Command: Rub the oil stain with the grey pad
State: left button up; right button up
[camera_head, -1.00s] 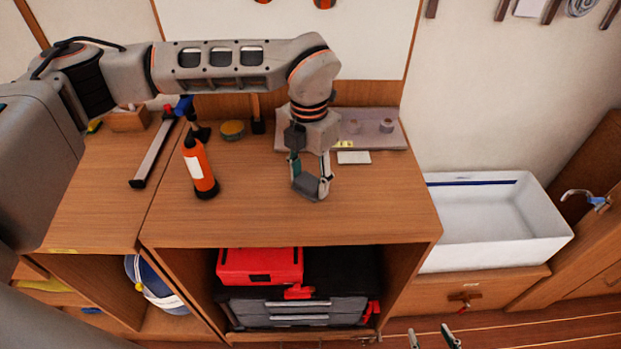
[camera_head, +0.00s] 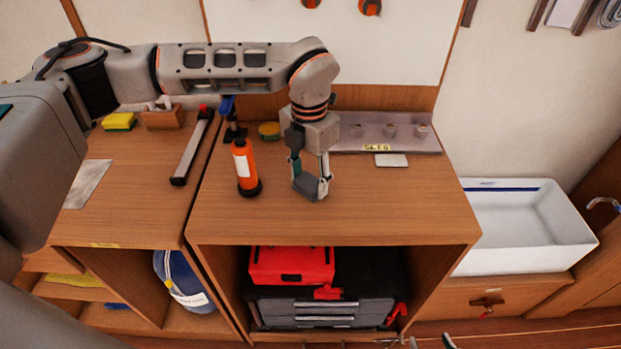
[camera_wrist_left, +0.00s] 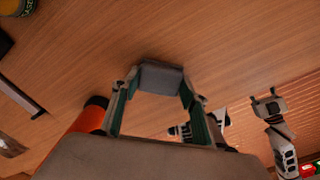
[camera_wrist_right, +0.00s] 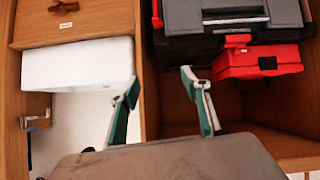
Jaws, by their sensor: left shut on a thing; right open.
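The grey pad (camera_head: 311,186) is a small dark grey block between the fingers of my left gripper (camera_head: 312,180). The left gripper is shut on it, low above the middle cabinet's wooden top; I cannot tell whether the pad touches the wood. In the left wrist view the pad (camera_wrist_left: 160,77) spans the fingertips (camera_wrist_left: 158,88), with bare wood beyond it. I can make out no oil stain in any view. My right gripper (camera_wrist_right: 165,85) is open and empty, in front of the cabinet and basin. Its tips show at the head view's bottom edge (camera_head: 430,343).
An orange bottle (camera_head: 246,168) stands close left of the left gripper. A grey sheet (camera_head: 87,184) lies left. A white basin (camera_head: 520,225) is right. A red case (camera_head: 290,266) sits below.

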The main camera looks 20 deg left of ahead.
pick_arm(q)
notch_tip(320, 180, up, 3)
jog(key=shift+r+p, duration=0.15)
jog(key=shift+p, duration=0.75)
jog(key=shift+d+r, duration=0.1)
jog(key=shift+r, duration=0.3)
notch_tip(320, 180, up, 2)
jog(key=shift+r+p, duration=0.1)
jog(key=shift+p, duration=0.75)
jog(key=shift+r+p, duration=0.4)
jog(key=shift+r, duration=0.5)
